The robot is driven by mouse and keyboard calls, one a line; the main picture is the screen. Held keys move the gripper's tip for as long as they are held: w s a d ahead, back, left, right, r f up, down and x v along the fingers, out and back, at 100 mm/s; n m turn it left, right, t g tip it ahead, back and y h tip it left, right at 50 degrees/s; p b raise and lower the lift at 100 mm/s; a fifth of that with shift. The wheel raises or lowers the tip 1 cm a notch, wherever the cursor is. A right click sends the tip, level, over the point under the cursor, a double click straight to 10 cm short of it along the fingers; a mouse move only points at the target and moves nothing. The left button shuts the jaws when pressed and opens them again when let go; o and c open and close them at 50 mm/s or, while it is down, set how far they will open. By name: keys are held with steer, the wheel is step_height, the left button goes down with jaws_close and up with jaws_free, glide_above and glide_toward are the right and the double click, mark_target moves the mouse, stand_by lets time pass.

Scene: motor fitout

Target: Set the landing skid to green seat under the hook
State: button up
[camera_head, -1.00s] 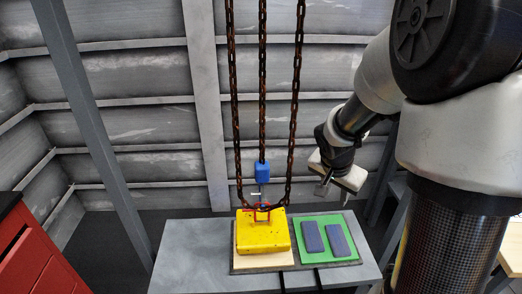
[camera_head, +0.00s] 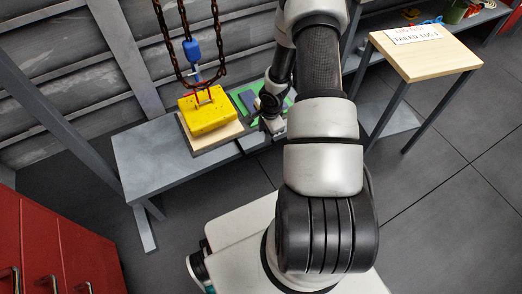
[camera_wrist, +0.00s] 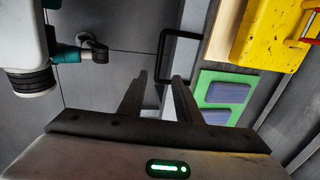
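The landing skid is a dark flat plate on the grey bench (camera_head: 140,160), with a pale wood seat (camera_head: 222,137) and a green seat (camera_head: 287,102) side by side. The green seat bears two blue pads (camera_wrist: 227,92). A yellow block (camera_head: 207,113) rests on the wood seat, below the blue hook (camera_head: 192,50) on its chains. A black bar handle (camera_wrist: 180,34) shows in the wrist view beside the skid. My gripper (camera_wrist: 160,78) is open, its fingertips close to the near end of this handle; contact is unclear. In the head view my gripper (camera_head: 268,125) is at the bench's front edge.
A red cabinet (camera_head: 60,240) stands at the lower left. A wooden-topped table (camera_head: 425,55) with a sign stands at the right, before a shelf with small items. Chains hang over the yellow block. Dark floor to the right is open.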

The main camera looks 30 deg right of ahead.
mark_target(261, 151)
steer(key=w+f+b, duration=0.1)
steer(key=f, duration=0.4)
steer(key=f+b, duration=0.1)
steer(key=f, duration=0.4)
steer(key=w+f+b, duration=0.1)
steer(key=f, duration=0.4)
steer(key=shift+w+a+b, duration=0.1)
steer(key=shift+w+b, duration=0.25)
steer(key=shift+c, duration=0.3)
jaws_close()
